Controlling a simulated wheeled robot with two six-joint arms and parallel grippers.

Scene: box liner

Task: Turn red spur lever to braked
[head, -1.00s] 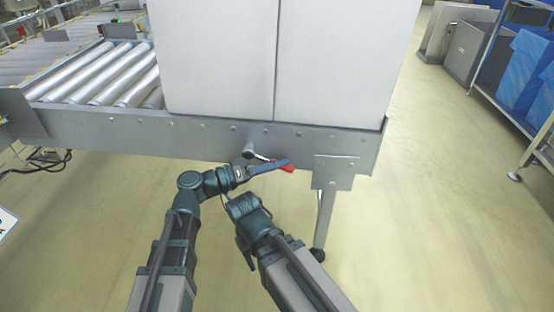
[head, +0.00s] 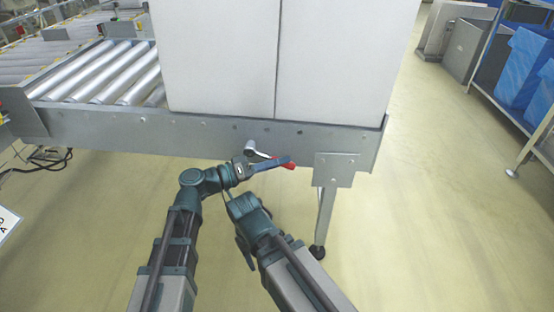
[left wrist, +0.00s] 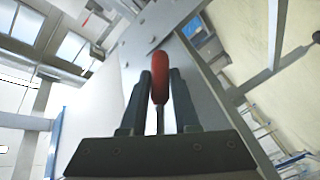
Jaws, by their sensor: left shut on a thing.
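The red spur lever (head: 290,165) is mounted on the front side rail of the conveyor, below the large white box. Its grey pivot end (head: 252,148) is at the rail, and the red grip slants down to the right. My left gripper (head: 281,162) is shut on the red grip and covers part of it in the head view. In the left wrist view the red grip (left wrist: 160,84) stands between the two dark fingers (left wrist: 162,92). My right arm is bent below the left gripper; its fingers cannot be made out.
A large white box (head: 275,60) stands on the conveyor end above the lever. The metal rollers (head: 100,75) lie to its left. A support leg (head: 325,210) stands right of the lever. The floor (head: 430,230) at right is clear, with a blue-binned rack (head: 524,70) beyond.

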